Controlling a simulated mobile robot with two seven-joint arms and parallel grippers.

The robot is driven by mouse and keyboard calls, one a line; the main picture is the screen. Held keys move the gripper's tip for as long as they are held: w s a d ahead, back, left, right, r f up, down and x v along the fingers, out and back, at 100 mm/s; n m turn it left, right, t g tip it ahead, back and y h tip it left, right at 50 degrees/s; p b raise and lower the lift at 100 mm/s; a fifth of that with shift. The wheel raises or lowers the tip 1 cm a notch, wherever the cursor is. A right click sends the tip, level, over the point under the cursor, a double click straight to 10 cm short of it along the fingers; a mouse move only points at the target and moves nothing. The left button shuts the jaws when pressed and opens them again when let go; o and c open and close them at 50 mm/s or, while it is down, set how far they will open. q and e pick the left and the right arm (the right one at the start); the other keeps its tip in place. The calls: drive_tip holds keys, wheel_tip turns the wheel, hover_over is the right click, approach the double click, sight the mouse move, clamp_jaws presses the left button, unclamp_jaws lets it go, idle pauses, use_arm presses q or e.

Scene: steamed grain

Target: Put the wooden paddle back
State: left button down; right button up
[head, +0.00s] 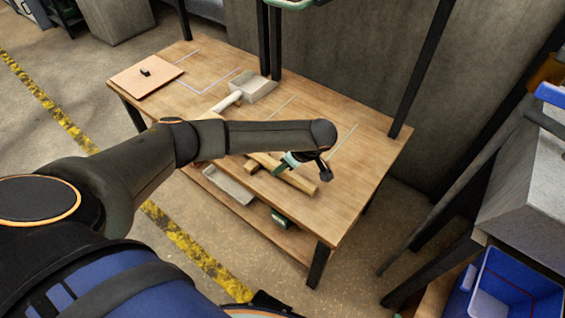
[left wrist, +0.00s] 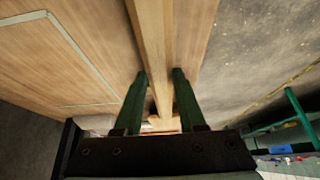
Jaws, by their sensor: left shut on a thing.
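The wooden paddle (head: 289,175) is a long pale bar at the front of the wooden table, in the right half of its top. My left gripper (head: 305,162) reaches over it from above. In the left wrist view the green fingers of my left gripper (left wrist: 159,88) stand on either side of the paddle's bar (left wrist: 152,35) and are shut on it. The forearm hides part of the table beside the paddle, and I cannot tell whether the paddle touches the tabletop. My right gripper is not in view.
Pale outlines mark the top. Dark posts rise at the back edge. A grey tray (head: 228,186) sits on the lower shelf. A blue bin (head: 515,285) stands right.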

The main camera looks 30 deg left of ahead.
use_arm(q)
drive_tip(key=shift+f, duration=0.15)
drive_tip(key=shift+c, duration=2.1)
unclamp_jaws()
drive_tip(key=shift+f, duration=0.1)
drive_tip(key=p+v, duration=0.3)
drive_tip(key=v, duration=0.9)
drive_tip(key=shift+r, duration=0.25)
drive_tip(key=shift+d, duration=0.2)
